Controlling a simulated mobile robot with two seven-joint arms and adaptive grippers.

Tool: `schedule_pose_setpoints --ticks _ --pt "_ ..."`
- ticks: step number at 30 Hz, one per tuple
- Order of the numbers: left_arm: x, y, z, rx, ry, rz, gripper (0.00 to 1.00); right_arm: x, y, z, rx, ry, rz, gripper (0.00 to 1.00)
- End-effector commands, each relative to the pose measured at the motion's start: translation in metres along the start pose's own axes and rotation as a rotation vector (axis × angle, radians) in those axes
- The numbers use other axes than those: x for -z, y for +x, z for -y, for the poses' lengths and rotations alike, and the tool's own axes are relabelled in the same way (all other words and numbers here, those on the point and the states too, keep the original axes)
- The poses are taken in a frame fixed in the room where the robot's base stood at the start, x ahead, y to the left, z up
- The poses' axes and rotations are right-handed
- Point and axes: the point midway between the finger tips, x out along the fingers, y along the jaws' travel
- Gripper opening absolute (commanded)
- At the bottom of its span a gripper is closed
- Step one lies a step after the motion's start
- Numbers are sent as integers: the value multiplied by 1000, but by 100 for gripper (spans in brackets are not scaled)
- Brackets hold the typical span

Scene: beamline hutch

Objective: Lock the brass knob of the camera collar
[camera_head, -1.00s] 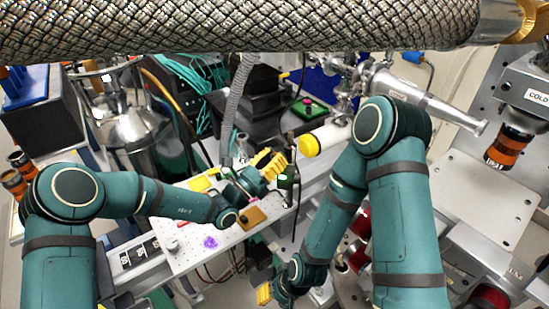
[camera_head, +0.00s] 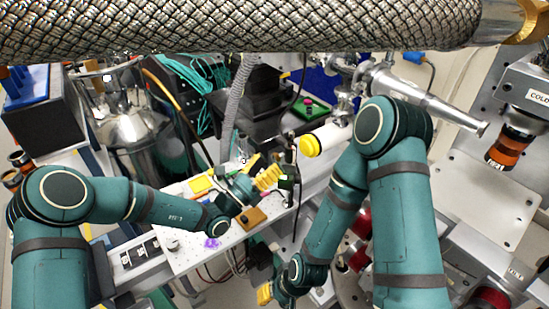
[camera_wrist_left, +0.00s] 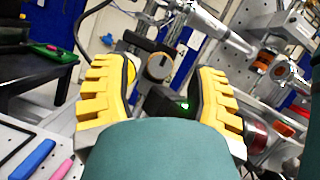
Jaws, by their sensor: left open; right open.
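The dark camera body with a green light (camera_head: 287,181) stands upright at the right end of the white perforated plate. In the left wrist view the black box with its green light (camera_wrist_left: 172,104) and a dark round part with a brass-coloured face (camera_wrist_left: 158,67) above it, probably the collar knob, show between my fingers. My left gripper (camera_head: 265,172) is open, with yellow fingers pointing toward the camera from its left. The fingers appear on either side of the knob, without visible contact. My right gripper (camera_head: 265,294) is low in the picture, away from the camera, only partly visible.
A white cylinder with a yellow cap (camera_head: 310,146) lies just behind the camera. The perforated plate (camera_head: 185,258) holds a brown block (camera_head: 251,217), a purple item (camera_head: 212,243) and a yellow piece (camera_head: 201,184). A grey corrugated hose (camera_head: 235,105) hangs close behind my left gripper.

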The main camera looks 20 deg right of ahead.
Motion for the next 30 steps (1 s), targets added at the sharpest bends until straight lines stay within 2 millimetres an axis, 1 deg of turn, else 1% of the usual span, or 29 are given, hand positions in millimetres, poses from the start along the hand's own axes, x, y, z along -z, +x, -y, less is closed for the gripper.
schedule_pose_setpoints --ticks 1,6,12,15,18,30 --pt "0 -12 -2 -4 -1 -2 58 0 0 0 0 0 0 47" --pt "0 -47 -1 -4 -1 0 58 0 0 0 0 0 0 47" --pt "0 -78 -1 -2 -1 1 58 0 0 0 0 0 0 47" --pt "-1 -86 0 -1 0 1 58 0 0 0 0 0 0 47" --pt "-1 -91 0 0 0 1 58 0 0 0 0 0 0 47" --pt "0 -91 0 0 0 1 58 0 0 0 0 0 0 47"
